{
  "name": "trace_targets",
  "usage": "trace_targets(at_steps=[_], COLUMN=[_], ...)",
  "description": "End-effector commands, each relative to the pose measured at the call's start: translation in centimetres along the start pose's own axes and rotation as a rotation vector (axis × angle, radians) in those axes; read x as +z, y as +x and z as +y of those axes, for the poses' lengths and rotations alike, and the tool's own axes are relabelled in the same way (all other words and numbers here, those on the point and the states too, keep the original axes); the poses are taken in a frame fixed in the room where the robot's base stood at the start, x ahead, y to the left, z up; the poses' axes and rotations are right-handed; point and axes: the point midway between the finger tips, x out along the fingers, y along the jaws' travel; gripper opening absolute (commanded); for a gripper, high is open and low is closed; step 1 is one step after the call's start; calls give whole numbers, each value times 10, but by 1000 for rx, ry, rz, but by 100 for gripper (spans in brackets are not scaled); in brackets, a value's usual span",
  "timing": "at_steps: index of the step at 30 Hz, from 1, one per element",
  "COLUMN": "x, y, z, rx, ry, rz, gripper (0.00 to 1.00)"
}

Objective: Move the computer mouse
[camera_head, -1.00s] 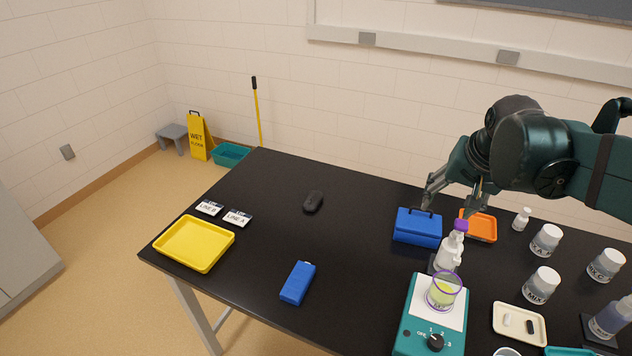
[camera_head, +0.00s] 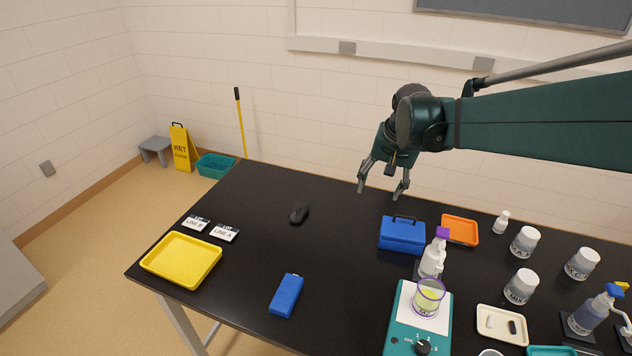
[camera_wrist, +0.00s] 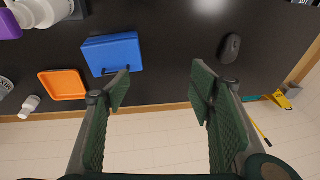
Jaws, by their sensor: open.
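The black computer mouse (camera_head: 299,213) lies on the dark table, left of the middle in the head view. It also shows in the wrist view (camera_wrist: 230,48), at the upper right beyond the fingers. My gripper (camera_head: 381,193) is open and empty, above the back part of the table. In the head view it is to the right of the mouse and apart from it. In the wrist view both fingers (camera_wrist: 163,95) are spread with nothing between them.
A blue box (camera_head: 287,296), yellow tray (camera_head: 181,259) and label cards (camera_head: 224,233) lie left. Bottles and a stirrer (camera_head: 405,336) crowd the right. Table around the mouse is clear.

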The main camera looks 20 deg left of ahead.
Motion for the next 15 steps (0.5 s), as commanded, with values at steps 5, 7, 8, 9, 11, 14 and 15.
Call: trace_targets(at_steps=[5,7,8,9,11,14,15], x=[-11,-15,-16,-18,-20,-24,-26], y=[17,24,27,31,38,48,53], z=[-28,-38,-42,-48,-57,-71,-77], rx=[-2,-1,-1,-1,-1,-1,0], ry=[-2,0,0,0,-1,0,1], rz=[-24,-34,-39,-44,-52,-65,-71], gripper=[54,54,54,54,54,54,54])
